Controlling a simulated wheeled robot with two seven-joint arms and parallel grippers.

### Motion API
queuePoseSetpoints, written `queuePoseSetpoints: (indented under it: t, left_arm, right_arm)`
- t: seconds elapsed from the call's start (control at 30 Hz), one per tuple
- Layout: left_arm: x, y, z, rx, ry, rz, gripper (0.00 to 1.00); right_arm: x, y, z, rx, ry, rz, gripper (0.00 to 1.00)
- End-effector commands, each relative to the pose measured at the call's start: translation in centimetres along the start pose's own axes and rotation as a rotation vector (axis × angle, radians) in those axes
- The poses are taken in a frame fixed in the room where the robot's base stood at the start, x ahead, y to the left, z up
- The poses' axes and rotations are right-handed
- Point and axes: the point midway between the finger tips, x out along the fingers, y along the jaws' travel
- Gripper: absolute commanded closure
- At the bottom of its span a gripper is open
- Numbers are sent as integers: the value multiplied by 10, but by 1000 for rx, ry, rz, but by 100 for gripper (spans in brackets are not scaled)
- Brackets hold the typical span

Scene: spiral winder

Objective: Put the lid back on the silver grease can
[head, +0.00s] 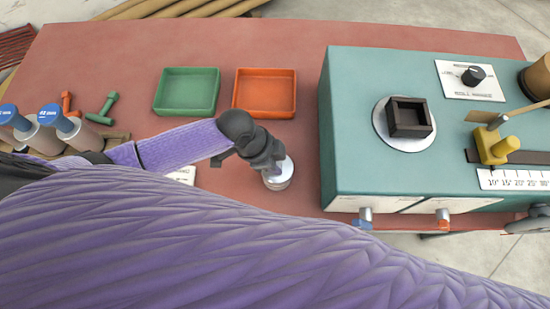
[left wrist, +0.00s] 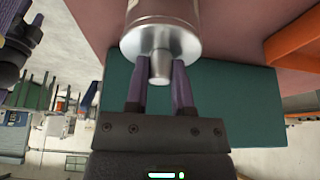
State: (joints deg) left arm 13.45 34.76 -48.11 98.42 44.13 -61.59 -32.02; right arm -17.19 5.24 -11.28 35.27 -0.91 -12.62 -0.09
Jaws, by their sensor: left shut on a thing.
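The silver grease can (head: 278,178) stands on the red table, just left of the teal machine. My left gripper (head: 268,163) is directly above the can and hides most of its top in the head view. In the left wrist view, my left gripper (left wrist: 160,75) is shut on the knob of the silver lid (left wrist: 160,42). The lid lies against or very close to the end of the can body (left wrist: 163,8). I cannot tell whether a small gap remains between them. My right gripper is not in view.
A green tray (head: 187,92) and an orange tray (head: 264,93) lie behind the can. The teal machine (head: 345,110) stands close on its right. A green bolt (head: 104,107) and blue-topped cylinders (head: 70,133) are at the left. Red table (head: 215,45) is clear behind the trays.

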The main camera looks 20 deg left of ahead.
Motion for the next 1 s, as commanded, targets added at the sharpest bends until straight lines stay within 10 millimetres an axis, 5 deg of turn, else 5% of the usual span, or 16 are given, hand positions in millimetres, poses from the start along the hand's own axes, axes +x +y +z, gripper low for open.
queuePoseSetpoints:
  t: [0.47, 0.5, 0.67, 0.83, 1.0]
  left_arm:
    - [0, 0, 0, 0, 0, 0, 100]
    - [0, 0, 0, 0, 0, 0, 64]
    - [0, 0, 0, 0, 0, 0, 30]
    - [0, 0, 0, 0, 0, 0, 29]
    - [0, 0, 0, 0, 0, 0, 0]
  right_arm:
    - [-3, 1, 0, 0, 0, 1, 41]
    - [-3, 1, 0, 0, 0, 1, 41]
    - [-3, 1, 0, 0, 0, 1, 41]
    - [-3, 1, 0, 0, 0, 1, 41]
    - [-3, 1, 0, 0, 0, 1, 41]
